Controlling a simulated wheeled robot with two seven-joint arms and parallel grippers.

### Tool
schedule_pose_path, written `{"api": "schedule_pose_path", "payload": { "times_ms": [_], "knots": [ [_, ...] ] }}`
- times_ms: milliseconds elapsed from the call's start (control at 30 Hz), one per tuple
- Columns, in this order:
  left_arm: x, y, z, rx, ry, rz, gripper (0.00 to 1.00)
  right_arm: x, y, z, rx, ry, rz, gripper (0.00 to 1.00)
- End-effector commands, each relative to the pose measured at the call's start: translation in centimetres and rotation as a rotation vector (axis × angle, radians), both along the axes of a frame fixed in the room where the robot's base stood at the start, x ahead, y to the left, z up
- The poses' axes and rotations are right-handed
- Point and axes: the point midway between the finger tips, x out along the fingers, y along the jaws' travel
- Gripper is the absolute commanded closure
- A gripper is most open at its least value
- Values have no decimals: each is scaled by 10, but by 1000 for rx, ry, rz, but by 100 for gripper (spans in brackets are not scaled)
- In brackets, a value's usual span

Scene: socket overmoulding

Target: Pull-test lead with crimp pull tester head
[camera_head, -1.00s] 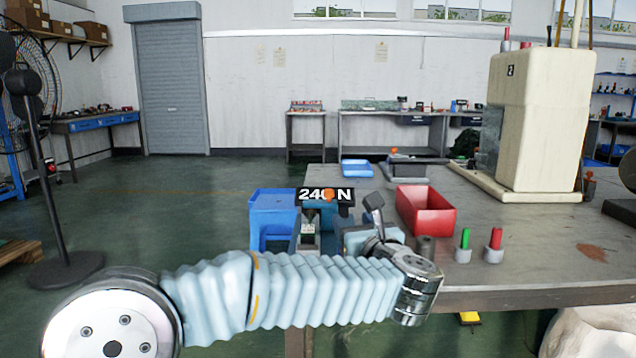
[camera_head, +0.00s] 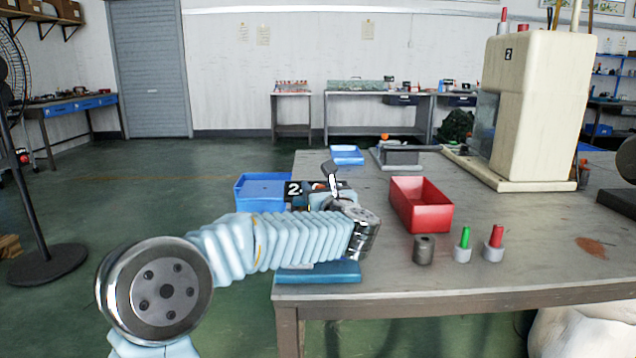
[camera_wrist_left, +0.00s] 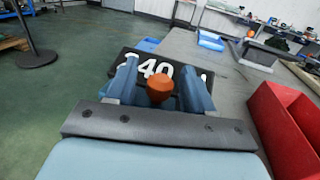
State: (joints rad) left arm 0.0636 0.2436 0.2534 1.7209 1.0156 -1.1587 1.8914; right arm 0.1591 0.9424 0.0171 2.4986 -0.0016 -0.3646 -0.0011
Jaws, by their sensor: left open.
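The crimp pull tester head stands at the table's near left corner, on a blue base (camera_head: 320,273). In the head view my left arm covers most of it, and only part of its black display (camera_head: 293,189) shows. In the left wrist view the display (camera_wrist_left: 121,64) partly reads "40", cut by my fingers. My left gripper (camera_wrist_left: 162,85) is open, one blue finger on each side of an orange ball knob (camera_wrist_left: 160,88). Whether the fingers touch the knob, I cannot tell. No lead can be made out. My right gripper is not in view.
A red bin (camera_head: 420,207) stands right of the tester, and a blue bin (camera_head: 262,193) left of it. A grey cylinder (camera_head: 424,250) and green (camera_head: 465,238) and red (camera_head: 496,237) pieces in holders stand near the front edge. A cream machine (camera_head: 540,110) stands at the back right.

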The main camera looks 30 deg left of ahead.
Motion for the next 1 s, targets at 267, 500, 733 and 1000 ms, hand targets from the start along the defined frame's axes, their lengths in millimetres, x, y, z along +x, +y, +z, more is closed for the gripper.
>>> {"api": "schedule_pose_path", "payload": {
  "times_ms": [267,500,733,1000],
  "knots": [
    [11,11,0,1,1,0,48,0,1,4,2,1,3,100],
    [10,11,-1,1,1,0,57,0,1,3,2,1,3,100],
    [10,11,-1,1,1,0,92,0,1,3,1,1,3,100],
    [11,10,-1,1,1,-1,100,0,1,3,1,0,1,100]
  ]
}}
